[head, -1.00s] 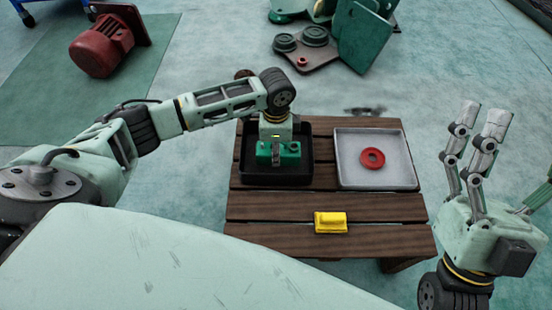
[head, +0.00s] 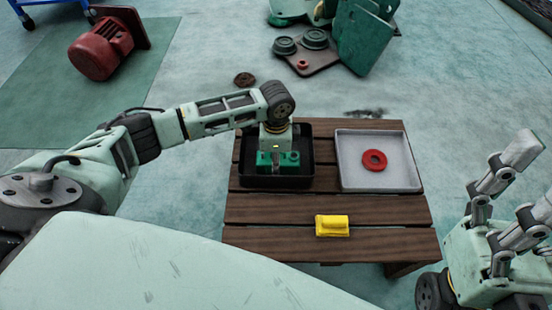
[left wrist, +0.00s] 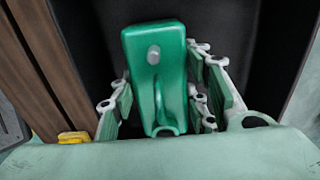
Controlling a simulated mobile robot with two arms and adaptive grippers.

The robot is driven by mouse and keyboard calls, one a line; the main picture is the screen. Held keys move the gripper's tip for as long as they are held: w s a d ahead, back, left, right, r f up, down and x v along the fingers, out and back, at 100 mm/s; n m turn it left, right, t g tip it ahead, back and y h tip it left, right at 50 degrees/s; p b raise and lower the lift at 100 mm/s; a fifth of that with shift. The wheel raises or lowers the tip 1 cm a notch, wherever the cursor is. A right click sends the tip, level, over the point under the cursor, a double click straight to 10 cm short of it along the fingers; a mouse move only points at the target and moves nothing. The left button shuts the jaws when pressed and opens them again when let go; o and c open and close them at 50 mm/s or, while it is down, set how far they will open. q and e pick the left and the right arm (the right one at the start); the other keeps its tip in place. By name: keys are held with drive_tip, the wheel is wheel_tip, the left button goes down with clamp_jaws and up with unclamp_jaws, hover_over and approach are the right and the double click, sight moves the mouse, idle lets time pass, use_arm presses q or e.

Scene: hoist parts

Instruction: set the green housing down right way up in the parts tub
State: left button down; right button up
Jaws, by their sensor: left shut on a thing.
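The green housing (head: 291,162) is in my left gripper (head: 277,166), over the black tub (head: 248,172) at the table's left. In the left wrist view the housing (left wrist: 158,85) lies between the jaw's pads, with a grey round pin on its face. The tub's dark floor (left wrist: 100,40) shows behind it. The housing looks about level in the head view; I cannot tell whether its underside touches the tub floor. My right gripper (head: 530,180) is empty, its fingers apart, off the table's right side.
A grey tray (head: 348,172) with a red ring (head: 374,160) stands right of the tub. A yellow block (head: 332,226) lies near the front of the wooden table (head: 270,210). A red motor (head: 100,47) and green machine parts (head: 360,38) lie on the floor beyond.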

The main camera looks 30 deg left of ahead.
use_arm(q)
drive_tip(key=c, duration=1)
unclamp_jaws()
drive_tip(key=shift+f, duration=0.1)
